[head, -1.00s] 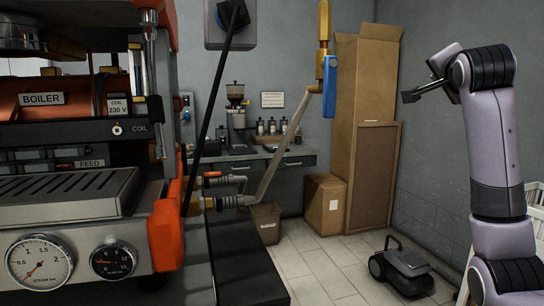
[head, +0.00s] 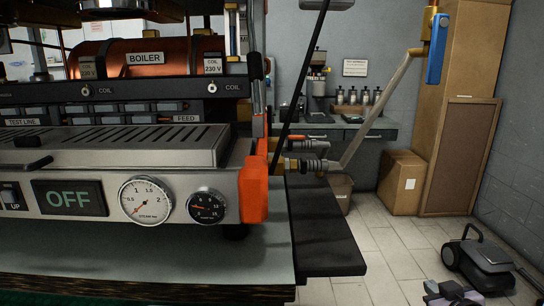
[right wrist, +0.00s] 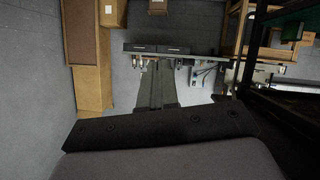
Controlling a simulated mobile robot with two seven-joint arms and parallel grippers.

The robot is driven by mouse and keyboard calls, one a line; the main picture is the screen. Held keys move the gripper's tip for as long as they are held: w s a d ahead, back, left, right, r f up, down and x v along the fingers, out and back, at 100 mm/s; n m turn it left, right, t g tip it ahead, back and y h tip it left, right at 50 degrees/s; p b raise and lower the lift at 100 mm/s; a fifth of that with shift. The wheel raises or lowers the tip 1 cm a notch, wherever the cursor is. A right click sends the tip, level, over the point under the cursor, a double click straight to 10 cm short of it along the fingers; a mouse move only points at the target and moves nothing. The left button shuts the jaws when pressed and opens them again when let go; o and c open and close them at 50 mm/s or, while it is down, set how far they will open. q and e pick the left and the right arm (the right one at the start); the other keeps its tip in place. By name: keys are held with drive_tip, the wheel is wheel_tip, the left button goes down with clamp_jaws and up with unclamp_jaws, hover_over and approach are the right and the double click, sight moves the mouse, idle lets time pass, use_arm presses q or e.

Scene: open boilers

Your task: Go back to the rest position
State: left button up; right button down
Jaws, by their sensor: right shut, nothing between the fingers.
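The bottom right of the head view shows a small part of my right arm and gripper (head: 450,293), low over the tiled floor and cut off by the frame edge. In the right wrist view its two dark fingers (right wrist: 158,72) lie side by side, shut, with nothing between them. They point away from the wrist into open air and touch nothing. My left gripper is not in view.
The machine with the copper boiler (head: 150,58), gauges (head: 146,201) and an OFF display (head: 70,198) fills the left. A blue-handled valve (head: 436,60) stands right of it. Cardboard boxes (head: 402,182) stand behind. A black wheeled machine (head: 480,262) sits on the floor near my right arm.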

drive_tip(key=s+a+f+n+g+y, duration=0.25)
drive_tip(key=s+a+f, duration=0.25)
drive_tip(key=s+f, duration=0.45)
drive_tip(key=s+a+f+n+g+y, duration=0.15)
drive_tip(key=s+a+f+n, duration=0.25)
drive_tip(key=s+f, duration=0.55)
drive_tip(key=s+a+r+m+t, duration=0.1)
drive_tip(key=s+a+r+m, duration=0.2)
drive_tip(key=a+m, duration=0.5)
wheel_tip(320, 180, up, 9)
drive_tip(key=n+p, duration=0.3)
drive_tip(key=p, duration=0.8)
drive_tip(key=shift+s+a+f+p, duration=0.15)
drive_tip(key=shift+s+f+p, duration=0.05)
drive_tip(key=shift+p, duration=0.1)
drive_tip(key=shift+a, duration=0.1)
